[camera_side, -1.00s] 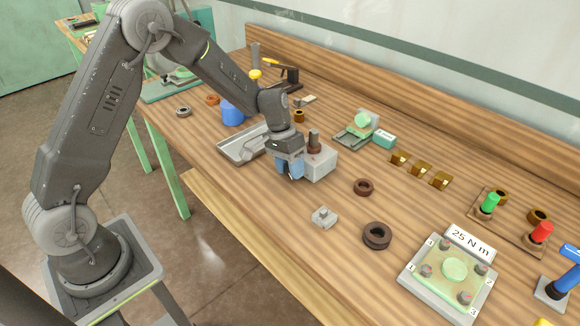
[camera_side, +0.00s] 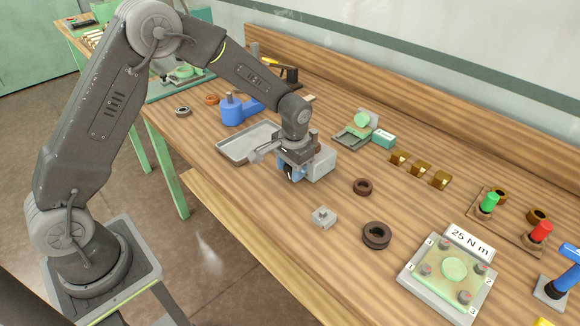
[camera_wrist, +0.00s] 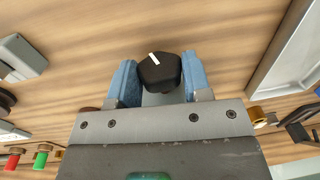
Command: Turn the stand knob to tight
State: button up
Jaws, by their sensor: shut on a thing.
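The stand knob (camera_wrist: 160,74) is black with a white pointer line, seen in the wrist view between my two blue fingers. The pointer slants toward the upper left of that view. My gripper (camera_wrist: 157,83) is shut on the knob, with a finger at each side. In the side view my gripper (camera_side: 287,172) is low at the front left of a grey block-shaped stand (camera_side: 318,163). The knob is mostly hidden there behind the fingers. I cannot read any tight marking.
A grey metal tray (camera_side: 232,148) lies close on the left, with a blue holder (camera_side: 232,108) behind it. A small grey block (camera_side: 324,217) and dark rings (camera_side: 376,236) lie to the right. A plate with a "25 N m" label (camera_side: 447,278) is at front right.

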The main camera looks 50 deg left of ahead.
jog(key=y, duration=0.6)
jog(key=shift+d+f, duration=0.2)
jog(key=shift+d, duration=0.2)
jog(key=shift+s+f+y, duration=0.1)
jog(key=shift+y, duration=1.6)
jog(key=o, duration=0.9)
jog(key=shift+d, duration=0.1)
